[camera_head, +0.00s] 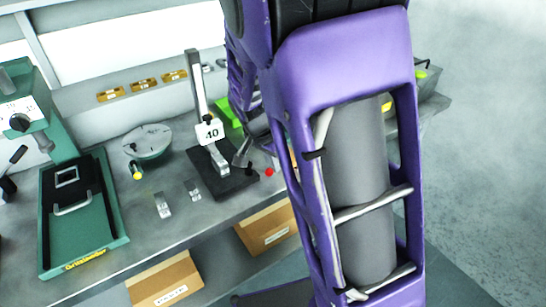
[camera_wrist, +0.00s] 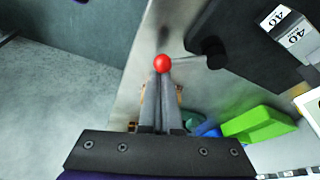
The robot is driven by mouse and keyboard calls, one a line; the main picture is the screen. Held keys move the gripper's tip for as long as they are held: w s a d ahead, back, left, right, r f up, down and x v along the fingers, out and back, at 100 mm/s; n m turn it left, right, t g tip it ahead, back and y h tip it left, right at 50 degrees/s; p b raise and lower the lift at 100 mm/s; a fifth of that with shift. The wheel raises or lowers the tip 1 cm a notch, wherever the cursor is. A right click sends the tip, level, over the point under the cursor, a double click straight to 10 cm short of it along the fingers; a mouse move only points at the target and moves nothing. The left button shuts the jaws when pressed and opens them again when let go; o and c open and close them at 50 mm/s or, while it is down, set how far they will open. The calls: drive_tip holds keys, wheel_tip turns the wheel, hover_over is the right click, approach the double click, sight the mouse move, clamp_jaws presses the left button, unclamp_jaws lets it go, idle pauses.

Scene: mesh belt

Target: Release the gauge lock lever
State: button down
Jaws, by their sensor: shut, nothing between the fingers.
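The gauge (camera_head: 198,95) stands on the bench with a tall grey column, a white "40" label and a black base (camera_head: 230,182). Its black base also shows in the wrist view (camera_wrist: 245,30) at the upper right. The lock lever ends in a red ball knob (camera_wrist: 162,63), and its thin grey rod (camera_wrist: 188,61) runs right to a black pivot (camera_wrist: 210,52). The knob is small in the head view (camera_head: 269,172). My gripper (camera_wrist: 162,76) is shut and empty, its fingertips right at the knob in the picture. I cannot tell whether they touch it.
A green machine (camera_head: 112,222) and a round dial plate (camera_head: 148,141) stand left of the gauge. Small metal blocks (camera_head: 162,205) lie in front. Cardboard boxes (camera_head: 166,281) sit below. Open floor (camera_wrist: 55,85) shows beyond the bench edge.

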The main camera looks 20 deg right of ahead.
drive_tip(key=shift+s+a+m, duration=0.15)
drive_tip(key=shift+s+m, duration=0.2)
drive_tip(key=shift+m, duration=0.35)
drive_tip(key=shift+w, duration=0.15)
drive_tip(key=shift+w+a, duration=0.45)
drive_tip(key=shift+w, duration=0.15)
drive_tip(key=shift+w+d+f, duration=0.1)
drive_tip(key=shift+w+d, duration=0.05)
drive_tip(key=shift+d, duration=0.2)
drive_tip(key=shift+w+d+f+b, duration=0.25)
drive_tip(key=shift+w+d, duration=0.15)
drive_tip(key=shift+d, duration=0.2)
drive_tip(key=shift+w+d+f+b, duration=0.1)
drive_tip(key=shift+w+d+b, duration=0.1)
drive_tip(key=shift+w+d, duration=0.25)
wheel_tip(320, 180, up, 2)
drive_tip(key=shift+w+p, duration=0.15)
drive_tip(key=shift+p, duration=0.15)
drive_tip(key=v, duration=0.8)
drive_tip(key=shift+p, duration=0.35)
